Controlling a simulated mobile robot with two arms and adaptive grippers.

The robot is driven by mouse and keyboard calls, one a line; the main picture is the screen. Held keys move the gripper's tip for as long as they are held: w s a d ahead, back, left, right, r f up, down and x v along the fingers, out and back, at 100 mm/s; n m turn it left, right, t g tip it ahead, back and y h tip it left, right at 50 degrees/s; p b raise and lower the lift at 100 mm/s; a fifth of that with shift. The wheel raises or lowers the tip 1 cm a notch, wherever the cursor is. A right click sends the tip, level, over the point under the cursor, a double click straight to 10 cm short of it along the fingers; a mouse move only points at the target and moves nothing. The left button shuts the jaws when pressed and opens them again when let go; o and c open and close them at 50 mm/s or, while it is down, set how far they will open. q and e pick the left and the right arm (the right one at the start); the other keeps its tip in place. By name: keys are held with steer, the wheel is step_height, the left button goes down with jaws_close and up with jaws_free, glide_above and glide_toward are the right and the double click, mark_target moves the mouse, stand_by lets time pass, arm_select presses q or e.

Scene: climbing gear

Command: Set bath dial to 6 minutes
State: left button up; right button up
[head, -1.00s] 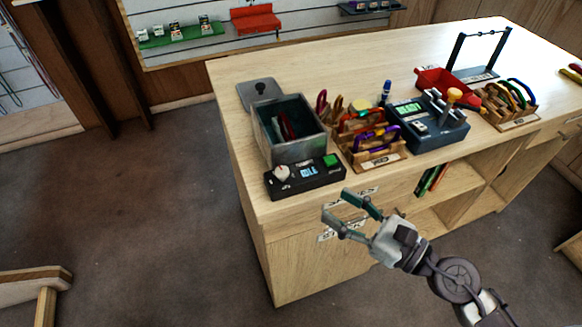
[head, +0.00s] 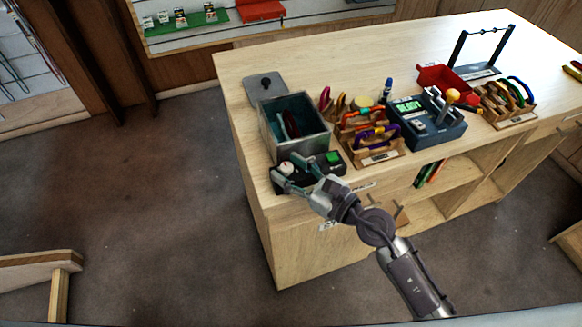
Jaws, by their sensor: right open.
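The bath is a grey open-topped metal box (head: 292,131) at the left end of the wooden counter, with carabiner-like items inside. In front of it is a black control panel (head: 338,169) with a green button (head: 333,157) and a white dial (head: 286,168) at its left end. My right gripper (head: 287,177) is open, its fingers at the dial, one on either side as seen from above; I cannot tell whether they touch it. The fingers and palm hide much of the panel, including its display. My left gripper is not in view.
A grey lid (head: 265,86) lies behind the bath. Wooden racks of carabiners (head: 376,153), a blue tester (head: 425,122) and a red tray (head: 440,77) stand to the right. The wooden counter (head: 370,60) is clear at the back. Open floor lies left.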

jaws_close()
steer(key=shift+r+m+t+p, duration=0.15)
steer(key=shift+m+t+p, duration=0.15)
steer(key=shift+p, duration=0.4)
steer(key=m+t+h+p, duration=0.1)
steer(key=p, duration=0.1)
steer(key=m+t+h+p, duration=0.1)
steer(key=h+p, duration=0.1)
steer(key=shift+s+a+r+h, duration=0.15)
steer(key=shift+s+a+h, duration=0.05)
steer(key=shift+h, duration=0.1)
steer(key=m+t+h+p, duration=0.1)
steer(key=m+t+h, duration=0.1)
steer(key=h, duration=0.1)
steer(key=shift+a+f+m+p, duration=0.1)
steer(key=shift+f+m+p, duration=0.1)
steer(key=shift+m+p, duration=0.15)
steer(key=shift+f+m+t+h, duration=0.1)
steer(key=shift+m+t+h, duration=0.4)
steer(key=shift+m+h, duration=0.75)
steer(key=shift+h, duration=0.55)
jaws_free()
